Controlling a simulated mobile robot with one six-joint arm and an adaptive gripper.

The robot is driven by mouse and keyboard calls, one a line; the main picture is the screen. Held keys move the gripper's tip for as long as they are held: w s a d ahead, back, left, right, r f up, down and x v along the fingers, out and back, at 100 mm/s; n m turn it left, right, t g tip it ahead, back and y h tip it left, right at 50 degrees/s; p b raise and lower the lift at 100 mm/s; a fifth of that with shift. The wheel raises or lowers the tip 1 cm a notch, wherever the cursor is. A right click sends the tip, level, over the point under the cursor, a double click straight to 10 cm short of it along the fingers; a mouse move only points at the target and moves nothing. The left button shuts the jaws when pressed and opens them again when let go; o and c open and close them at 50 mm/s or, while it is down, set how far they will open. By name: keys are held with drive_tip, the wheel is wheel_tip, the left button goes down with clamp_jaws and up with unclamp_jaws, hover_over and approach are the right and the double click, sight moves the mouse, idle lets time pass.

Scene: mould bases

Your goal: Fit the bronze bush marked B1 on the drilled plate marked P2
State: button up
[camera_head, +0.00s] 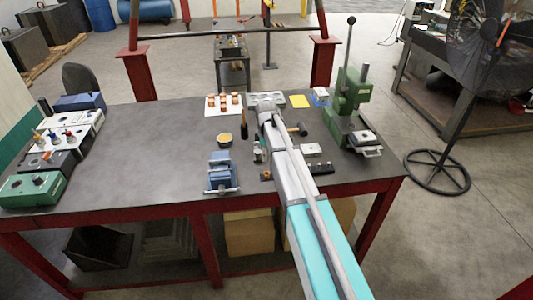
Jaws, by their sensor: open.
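Several small copper-coloured bushes (223,100) stand on a white sheet at the back middle of the bench. Their marks are too small to read, so I cannot tell which is B1. At the left, several blocks lie in a row, among them a green drilled block (30,188), a dark one and white ones. No P2 mark is legible. My arm reaches over the bench from the lower right, and my gripper (266,112) is at its far end, right of the bushes. It is open and shows no bush; its fingertips are hard to make out.
A blue vise (221,173) and a small bowl (225,139) stand mid-bench. A green press (349,108) with a tall lever stands at the right. A mallet (297,130) and small tools lie near my arm. The bench (145,150) is clear left of the vise.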

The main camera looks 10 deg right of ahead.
sight(266, 172)
drive_tip(key=shift+f+b, duration=5.25)
drive_tip(key=shift+f, duration=0.25)
clamp_jaws()
drive_tip(key=shift+r, duration=0.15)
drive_tip(key=shift+r+p, duration=0.7)
drive_tip(key=shift+p, duration=0.2)
drive_tip(key=shift+r, duration=0.15)
drive_tip(key=shift+s, duration=0.1)
